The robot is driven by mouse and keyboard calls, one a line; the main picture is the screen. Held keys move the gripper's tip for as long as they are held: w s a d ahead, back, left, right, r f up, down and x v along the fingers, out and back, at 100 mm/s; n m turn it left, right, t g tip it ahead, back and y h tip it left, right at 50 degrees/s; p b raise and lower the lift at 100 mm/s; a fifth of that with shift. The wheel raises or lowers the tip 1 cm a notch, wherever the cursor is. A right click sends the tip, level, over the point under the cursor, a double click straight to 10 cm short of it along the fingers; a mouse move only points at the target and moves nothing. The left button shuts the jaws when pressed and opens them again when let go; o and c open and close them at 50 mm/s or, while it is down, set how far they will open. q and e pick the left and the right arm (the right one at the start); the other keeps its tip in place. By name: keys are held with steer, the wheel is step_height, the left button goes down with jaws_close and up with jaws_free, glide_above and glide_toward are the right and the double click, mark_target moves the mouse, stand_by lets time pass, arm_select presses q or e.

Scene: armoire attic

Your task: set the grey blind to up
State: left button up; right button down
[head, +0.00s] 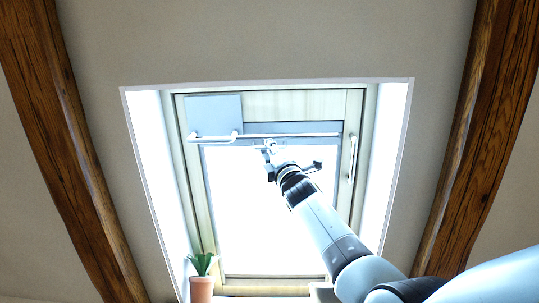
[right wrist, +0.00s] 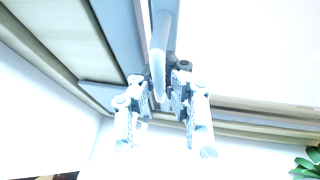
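The grey blind shows as a narrow strip with a rail (head: 310,137) high across the skylight; bright glass is bare below it. A pale bar handle (head: 214,138) with bent ends stands out at the rail's left part. My right gripper (head: 270,147) reaches up to the rail, near its middle. My left gripper is in neither view.
The skylight's wooden frame (head: 354,105) surrounds the glass, with a white upright handle (head: 352,158) at right. A potted plant (head: 202,285) stands at the lower left. Dark beams (head: 75,150) flank the recess.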

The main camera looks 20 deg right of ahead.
steer(key=shift+s+a+r+y, duration=0.1)
steer(key=shift+s+r+y, duration=0.15)
steer(key=shift+r+y, duration=0.1)
steer(key=c, duration=1.6)
jaws_free()
steer(key=shift+s, duration=0.1)
steer(key=shift+o, duration=1.1)
steer(key=shift+s+a+r, duration=0.1)
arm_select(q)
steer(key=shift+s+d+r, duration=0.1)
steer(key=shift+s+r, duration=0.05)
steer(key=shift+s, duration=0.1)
arm_select(e)
steer(key=shift+w, duration=0.2)
